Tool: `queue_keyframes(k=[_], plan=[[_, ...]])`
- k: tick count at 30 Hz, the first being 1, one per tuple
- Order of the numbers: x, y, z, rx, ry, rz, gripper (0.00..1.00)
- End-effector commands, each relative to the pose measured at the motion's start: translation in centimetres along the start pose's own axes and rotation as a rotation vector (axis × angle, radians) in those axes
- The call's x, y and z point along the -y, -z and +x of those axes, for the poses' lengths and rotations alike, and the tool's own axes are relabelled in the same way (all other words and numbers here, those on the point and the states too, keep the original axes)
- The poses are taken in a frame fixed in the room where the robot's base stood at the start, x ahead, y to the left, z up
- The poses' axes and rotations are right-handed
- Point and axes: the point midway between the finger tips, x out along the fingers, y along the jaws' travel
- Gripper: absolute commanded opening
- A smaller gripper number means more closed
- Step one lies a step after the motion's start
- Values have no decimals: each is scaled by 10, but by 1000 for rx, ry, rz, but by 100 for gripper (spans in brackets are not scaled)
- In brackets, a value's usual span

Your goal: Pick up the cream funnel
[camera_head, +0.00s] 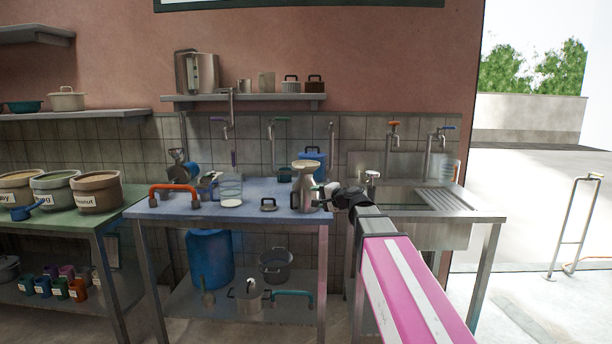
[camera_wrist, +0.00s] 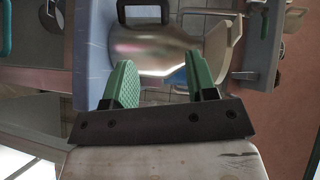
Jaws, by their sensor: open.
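The cream funnel (camera_head: 306,164) sits on top of a shiny metal vessel (camera_head: 304,189), at the right end of the blue-topped table. In the wrist view the scene lies on its side. The metal vessel (camera_wrist: 150,45) shows beyond my fingers, and the cream funnel (camera_wrist: 222,48) is to its right, partly cut by the right finger. My gripper (camera_head: 319,197) is at the vessel's right side, below the funnel's rim. Its green fingers (camera_wrist: 162,78) are apart with nothing held between them. I cannot tell whether a finger touches the vessel.
The blue-topped table (camera_head: 255,212) also bears a clear beaker (camera_head: 230,187), a dark-handled lid (camera_head: 268,204) and an orange-handled item (camera_head: 174,190). A sink (camera_head: 405,200) stands to the right. A shelf (camera_head: 245,98) and taps are on the wall behind.

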Motion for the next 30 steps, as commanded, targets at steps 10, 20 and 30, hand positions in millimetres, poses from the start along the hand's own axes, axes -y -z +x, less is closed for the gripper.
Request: queue_keyframes(k=[10,20,30], plan=[[79,18,6,-41,190,135,52],[87,21,50,-40,189,135,52],[91,22,76,-39,188,134,52]])
